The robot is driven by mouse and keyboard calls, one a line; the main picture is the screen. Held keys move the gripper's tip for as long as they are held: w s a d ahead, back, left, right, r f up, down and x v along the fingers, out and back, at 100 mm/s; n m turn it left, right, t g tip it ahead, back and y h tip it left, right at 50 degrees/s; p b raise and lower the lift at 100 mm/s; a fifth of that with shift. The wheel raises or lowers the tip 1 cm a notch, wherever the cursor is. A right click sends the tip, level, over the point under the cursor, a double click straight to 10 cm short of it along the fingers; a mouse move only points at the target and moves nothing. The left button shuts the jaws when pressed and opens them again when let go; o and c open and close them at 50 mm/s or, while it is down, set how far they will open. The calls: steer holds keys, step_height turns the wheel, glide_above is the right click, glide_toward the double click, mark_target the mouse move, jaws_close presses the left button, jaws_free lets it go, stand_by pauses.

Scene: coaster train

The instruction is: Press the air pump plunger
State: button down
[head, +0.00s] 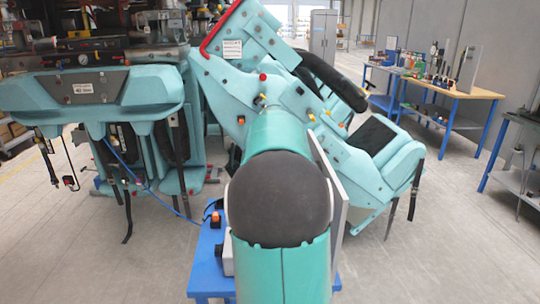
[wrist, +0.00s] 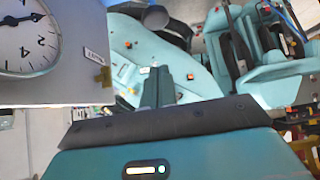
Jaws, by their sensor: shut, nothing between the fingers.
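I cannot make out the air pump plunger in either view. A blue stand (head: 207,270) shows just behind my arm in the head view, with a small orange-topped part (head: 215,219) and a blue hose on it. A pale upright panel (head: 338,205) stands at its right, seen nearly edge-on. In the wrist view a grey panel (wrist: 75,82) carries a round white dial gauge (wrist: 24,38) at the upper left. My gripper (wrist: 160,72) is shut and empty, its teal fingers beside the panel's right edge. In the head view my arm hides the gripper and much of the stand.
A teal coaster car (head: 225,90) with seats stands beyond the stand, and another teal car body (head: 90,95) is at the left. A workbench (head: 450,91) with bottles and tools is at the right. The floor (head: 450,255) is clear at the front right.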

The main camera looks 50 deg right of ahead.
steer(key=x, duration=0.8)
steer(key=shift+w+d+f, duration=0.1)
steer(key=shift+w+f, duration=0.05)
steer(key=shift+f, duration=0.15)
step_height(320, 180, down, 2)
steer(key=shift+f, duration=0.75)
step_height(320, 180, down, 6)
steer(key=w+d+r+v, duration=0.1)
steer(key=r+v, duration=0.1)
steer(key=v, duration=1.1)
steer(key=shift+w+d+r, duration=0.2)
steer(key=shift+r, duration=0.15)
stand_by(0.5)
